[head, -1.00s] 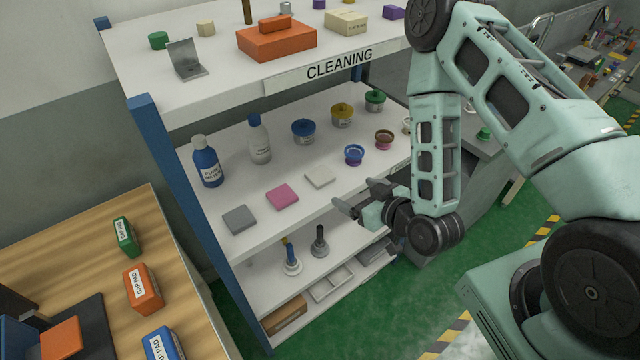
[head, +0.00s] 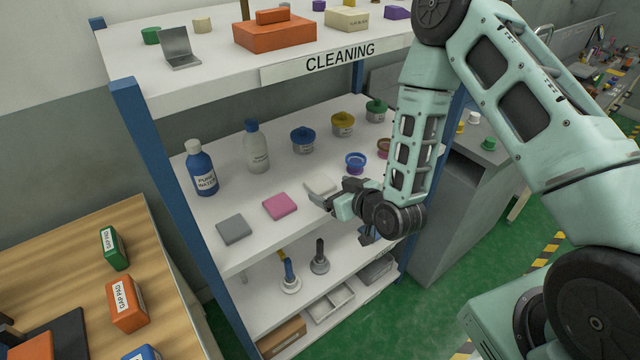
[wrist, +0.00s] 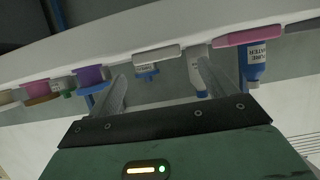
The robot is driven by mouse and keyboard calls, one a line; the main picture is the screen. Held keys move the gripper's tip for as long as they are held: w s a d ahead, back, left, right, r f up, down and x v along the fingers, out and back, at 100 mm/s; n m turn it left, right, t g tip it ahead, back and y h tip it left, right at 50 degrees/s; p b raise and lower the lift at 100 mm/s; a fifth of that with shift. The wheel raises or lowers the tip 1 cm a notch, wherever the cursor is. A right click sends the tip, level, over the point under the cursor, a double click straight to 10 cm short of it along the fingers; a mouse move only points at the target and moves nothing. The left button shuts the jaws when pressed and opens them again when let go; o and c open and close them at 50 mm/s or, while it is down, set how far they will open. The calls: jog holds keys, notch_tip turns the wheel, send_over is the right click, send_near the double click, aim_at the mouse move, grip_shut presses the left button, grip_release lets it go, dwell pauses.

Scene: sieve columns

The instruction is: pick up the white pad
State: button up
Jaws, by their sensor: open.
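The white pad (head: 318,184) lies flat near the front edge of the middle shelf, right of the pink pad, partly hidden by my gripper in the head view. My gripper (head: 328,196) is open at the shelf's front edge, with its fingers pointing at the pad. In the wrist view, where the scene appears upside down, the white pad (wrist: 153,51) shows edge-on beyond and between the two spread fingers of my gripper (wrist: 162,78). Nothing is between the fingertips. I cannot tell whether a finger touches the pad.
The pink pad (head: 280,206) and grey pad (head: 234,229) lie left along the same shelf (head: 262,237). The CLEANING shelf (head: 225,78) is above.

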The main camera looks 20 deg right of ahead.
aim_at(321, 184)
jog(key=shift+p+x, duration=0.5)
jog(key=shift+x, duration=1.4)
jog(key=shift+d, duration=0.1)
jog(key=c, duration=1)
jog(key=shift+c, duration=0.2)
notch_tip(321, 184, up, 10)
jog(key=b, duration=0.2)
